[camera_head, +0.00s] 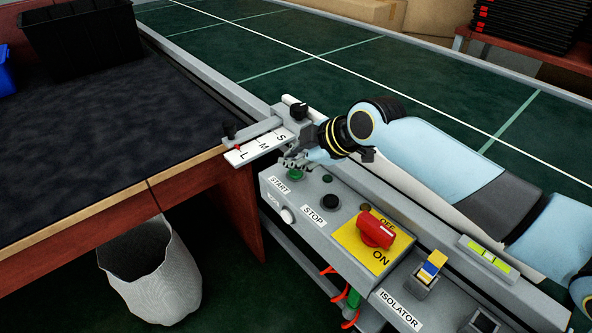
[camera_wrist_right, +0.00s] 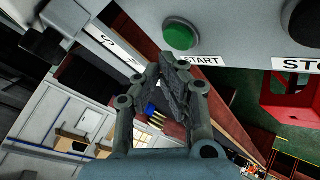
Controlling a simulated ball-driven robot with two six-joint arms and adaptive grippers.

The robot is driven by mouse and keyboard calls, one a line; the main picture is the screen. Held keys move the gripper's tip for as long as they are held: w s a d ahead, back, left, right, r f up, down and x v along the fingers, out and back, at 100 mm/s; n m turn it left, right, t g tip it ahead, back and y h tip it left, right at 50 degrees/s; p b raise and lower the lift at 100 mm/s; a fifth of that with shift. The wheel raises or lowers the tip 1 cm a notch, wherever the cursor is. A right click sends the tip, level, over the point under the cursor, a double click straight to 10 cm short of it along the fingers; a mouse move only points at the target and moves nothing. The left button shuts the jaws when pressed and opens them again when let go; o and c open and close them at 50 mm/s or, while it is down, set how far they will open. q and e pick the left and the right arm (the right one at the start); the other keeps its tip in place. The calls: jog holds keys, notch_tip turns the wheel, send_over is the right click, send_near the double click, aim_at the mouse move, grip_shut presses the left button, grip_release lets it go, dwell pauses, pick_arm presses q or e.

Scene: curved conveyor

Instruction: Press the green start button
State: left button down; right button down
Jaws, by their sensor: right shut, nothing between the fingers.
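The green start button (camera_head: 296,175) is a round button on the grey control box (camera_head: 330,235), above the START label. It also shows in the right wrist view (camera_wrist_right: 180,37), just beyond my fingertips. My right gripper (camera_head: 290,163) is shut and empty, close to the button on its far side in the head view. In the right wrist view its fingers (camera_wrist_right: 170,72) are together, with a small gap in the picture between tips and button. Whether they touch it cannot be told. My left gripper is not in view.
A black STOP button (camera_head: 330,201) and a red rotary switch (camera_head: 376,231) on a yellow plate share the box. A size slider marked S, M, L (camera_head: 262,146) lies behind. A dark table (camera_head: 110,125) is at left, and the green conveyor belt (camera_head: 400,90) runs behind my right arm.

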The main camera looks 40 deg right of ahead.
aim_at(294, 173)
jog(key=shift+f, duration=0.1)
dwell(0.7)
jog(key=shift+f, duration=0.35)
jog(key=shift+f+b, duration=0.45)
jog(key=shift+b, duration=0.05)
dwell(0.5)
jog(key=shift+r, duration=0.15)
jog(key=shift+r+p, duration=0.75)
jog(key=shift+p, duration=0.1)
notch_tip(294, 173, up, 5)
jog(key=p, duration=0.4)
jog(key=shift+p, duration=0.35)
dwell(0.5)
